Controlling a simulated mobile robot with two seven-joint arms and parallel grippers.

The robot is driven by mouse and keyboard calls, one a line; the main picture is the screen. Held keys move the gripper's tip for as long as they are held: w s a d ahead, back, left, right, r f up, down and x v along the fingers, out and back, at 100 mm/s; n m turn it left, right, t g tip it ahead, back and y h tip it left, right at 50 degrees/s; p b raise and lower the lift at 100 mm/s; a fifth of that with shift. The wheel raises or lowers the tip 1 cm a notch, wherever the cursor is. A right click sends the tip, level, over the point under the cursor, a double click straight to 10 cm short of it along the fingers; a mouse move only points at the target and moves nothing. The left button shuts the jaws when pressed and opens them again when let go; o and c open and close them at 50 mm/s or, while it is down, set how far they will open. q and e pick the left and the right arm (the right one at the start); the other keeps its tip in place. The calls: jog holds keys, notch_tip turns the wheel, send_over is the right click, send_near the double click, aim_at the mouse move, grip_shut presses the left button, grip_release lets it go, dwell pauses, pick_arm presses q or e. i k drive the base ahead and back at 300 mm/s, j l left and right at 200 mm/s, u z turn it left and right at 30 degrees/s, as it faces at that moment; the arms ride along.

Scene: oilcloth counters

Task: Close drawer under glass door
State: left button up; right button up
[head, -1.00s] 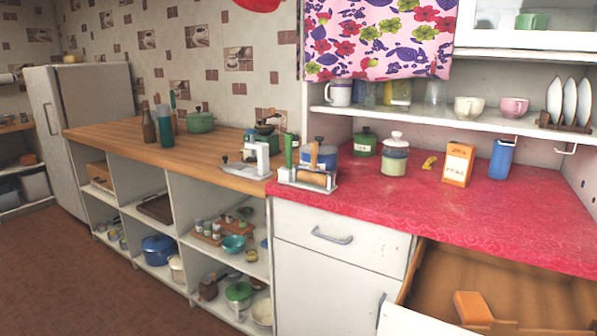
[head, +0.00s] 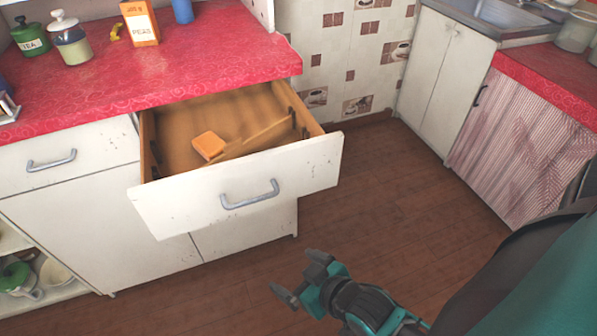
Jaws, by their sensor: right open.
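The drawer (head: 240,187) is pulled well out from under the red countertop, its white front facing me with a grey bar handle (head: 250,194). Inside its wooden box lie an orange block (head: 208,146) and a wooden divider-like strip (head: 256,138). My right gripper (head: 302,277) is open and empty, low over the floor, in front of and below the drawer front, apart from it. The glass door is out of view now. My left gripper is out of view.
A second, shut drawer (head: 62,160) sits to the left. On the red countertop (head: 190,60) stand a green tea tin (head: 31,37), a jar (head: 70,40) and a peas box (head: 140,22). A curtained counter (head: 530,140) is at right; the brown floor (head: 370,190) between is clear.

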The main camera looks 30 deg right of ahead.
aim_at(174, 197)
jog(key=z, duration=0.65)
jog(key=i+l+u, duration=0.15)
jog(key=l, duration=0.25)
jog(key=l+u, duration=0.15)
jog(key=l, duration=0.3)
